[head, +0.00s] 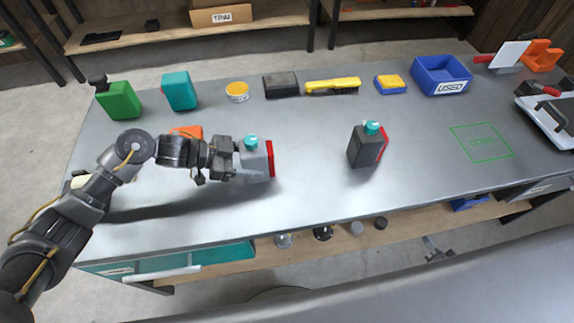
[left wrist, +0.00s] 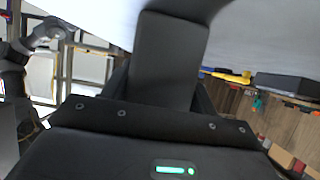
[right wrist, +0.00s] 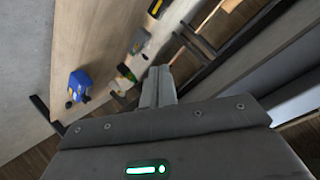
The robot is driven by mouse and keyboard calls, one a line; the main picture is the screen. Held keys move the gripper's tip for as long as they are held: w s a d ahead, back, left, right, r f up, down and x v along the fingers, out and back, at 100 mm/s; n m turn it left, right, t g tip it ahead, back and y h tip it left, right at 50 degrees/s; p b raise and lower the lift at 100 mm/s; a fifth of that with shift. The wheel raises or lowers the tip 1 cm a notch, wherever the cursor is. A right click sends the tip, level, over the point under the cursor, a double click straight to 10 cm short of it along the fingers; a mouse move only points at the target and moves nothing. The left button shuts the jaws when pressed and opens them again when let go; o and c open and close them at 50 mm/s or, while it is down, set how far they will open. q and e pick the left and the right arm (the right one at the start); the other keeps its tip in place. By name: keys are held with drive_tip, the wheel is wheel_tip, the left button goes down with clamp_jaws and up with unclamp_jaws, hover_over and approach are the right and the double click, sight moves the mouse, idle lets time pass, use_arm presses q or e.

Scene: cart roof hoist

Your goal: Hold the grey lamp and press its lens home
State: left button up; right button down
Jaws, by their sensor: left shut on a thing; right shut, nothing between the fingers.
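The grey lamp (head: 254,163) stands upright on the bench, left of the middle, with a teal cap on top. Its red lens (head: 270,158) is on its right side; I cannot tell how far in it sits. My left gripper (head: 238,160) reaches in from the left and is shut on the grey lamp's body. In the left wrist view a dark finger blocks most of the picture and the lamp is not clear. My right gripper (right wrist: 158,86) shows only in its own wrist view, shut and empty, away from the lamp.
A dark lamp-like block (head: 366,148) with a teal cap and red side stands to the right. A green outline (head: 482,142) is marked on the bench farther right. Bottles, a yellow tool (head: 333,86) and a blue bin (head: 440,72) line the back. The bench between the lamps is clear.

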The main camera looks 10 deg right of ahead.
sight(269, 159)
drive_tip(key=w+a+r+m+t+y, duration=0.1)
drive_tip(key=w+a+r+t+y, duration=0.15)
drive_tip(key=r, duration=0.85)
drive_tip(key=w+a+r+m+t+y, duration=0.1)
drive_tip(key=w+a+r+t+y, duration=0.15)
drive_tip(key=r, duration=0.75)
drive_tip(key=a+g+y, duration=0.1)
drive_tip(key=a+y, duration=0.2)
drive_tip(key=a, duration=0.3)
drive_tip(key=w+a+r+n+g+y, duration=0.1)
drive_tip(key=a+g+y, duration=0.1)
drive_tip(key=a, duration=0.4)
drive_tip(key=w+a+g+y, duration=0.1)
drive_tip(key=a+y, duration=0.2)
drive_tip(key=a, duration=0.3)
drive_tip(key=shift+w+r+n+y, duration=0.2)
drive_tip(key=shift+n+y, duration=0.1)
drive_tip(key=shift+w+a, duration=0.1)
drive_tip(key=x, duration=1.9)
drive_tip(key=shift+a+f, duration=0.15)
drive_tip(key=shift+f, duration=0.15)
drive_tip(key=a, duration=0.3)
drive_tip(key=shift+w+a, duration=0.15)
drive_tip(key=shift+w, duration=0.15)
drive_tip(key=shift+a, duration=0.55)
drive_tip(key=shift+a, duration=0.1)
